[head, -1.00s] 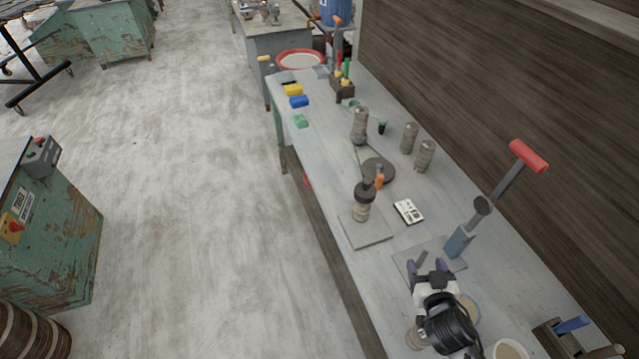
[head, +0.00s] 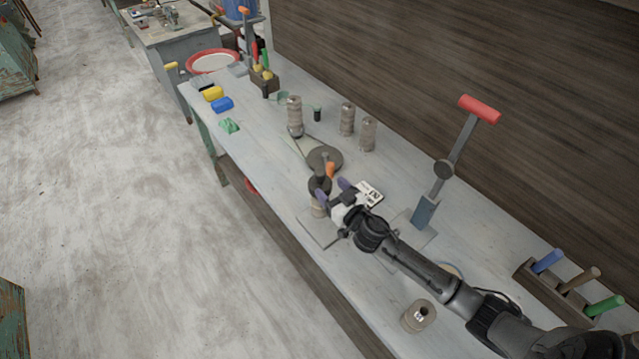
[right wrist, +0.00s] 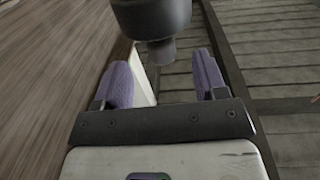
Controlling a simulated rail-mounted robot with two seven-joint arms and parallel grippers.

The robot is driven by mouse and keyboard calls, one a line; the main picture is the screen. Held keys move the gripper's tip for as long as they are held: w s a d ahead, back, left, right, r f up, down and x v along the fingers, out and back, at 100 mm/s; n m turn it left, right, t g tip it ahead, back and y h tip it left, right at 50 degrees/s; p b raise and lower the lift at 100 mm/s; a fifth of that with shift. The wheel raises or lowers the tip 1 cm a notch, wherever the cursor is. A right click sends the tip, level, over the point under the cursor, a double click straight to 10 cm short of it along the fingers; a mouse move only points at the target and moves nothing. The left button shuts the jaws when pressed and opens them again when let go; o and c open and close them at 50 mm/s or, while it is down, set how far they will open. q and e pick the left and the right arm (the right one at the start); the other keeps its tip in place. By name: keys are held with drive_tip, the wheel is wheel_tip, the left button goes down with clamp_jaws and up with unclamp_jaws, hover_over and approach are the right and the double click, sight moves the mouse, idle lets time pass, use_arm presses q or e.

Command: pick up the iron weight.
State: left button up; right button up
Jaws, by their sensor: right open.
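The iron weight (head: 318,184), dark and round with a knob on top, sits on a pale ribbed cylinder (head: 317,208) that stands on a grey board (head: 312,231). In the right wrist view the weight (right wrist: 152,14) appears as a dark cylinder at the top, its narrower knob towards my fingers. My right gripper (head: 334,190) is open, its purple fingertips close to the weight in the head view. In the right wrist view the gripper (right wrist: 163,82) has nothing held between its fingers. I cannot tell whether it touches the weight. My left gripper is not in view.
A dark round disc (head: 328,157) and an orange-topped item (head: 331,171) are close behind the weight. A white card (head: 369,194) lies to the right. A red-handled lever press (head: 450,160) stands farther right. Several ribbed cylinders (head: 367,134) stand along the wall side.

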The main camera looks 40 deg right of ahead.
sight(324, 180)
drive_tip(key=shift+w+d, duration=0.15)
drive_tip(key=shift+w, duration=1.35)
drive_tip(key=shift+w+d, duration=0.1)
drive_tip(key=shift+w, duration=1.35)
clamp_jaws()
drive_tip(key=shift+r, duration=0.2)
